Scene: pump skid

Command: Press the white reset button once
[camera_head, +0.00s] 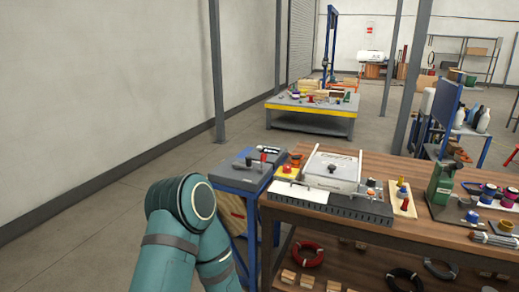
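I cannot pick out a white reset button with certainty at this size. On the near left of the wooden workbench (424,178) stands a grey unit with a pale, box-like cover (331,173) that has a dark knob on it. A teal arm of mine rises at the bottom left, in front of the bench's left end. Neither gripper is in view.
A blue side table (240,178) with tools adjoins the bench's left end. A green device (441,183) and coloured parts stand on the bench to the right. Coils and wooden blocks lie on the shelf below. The floor at left is clear.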

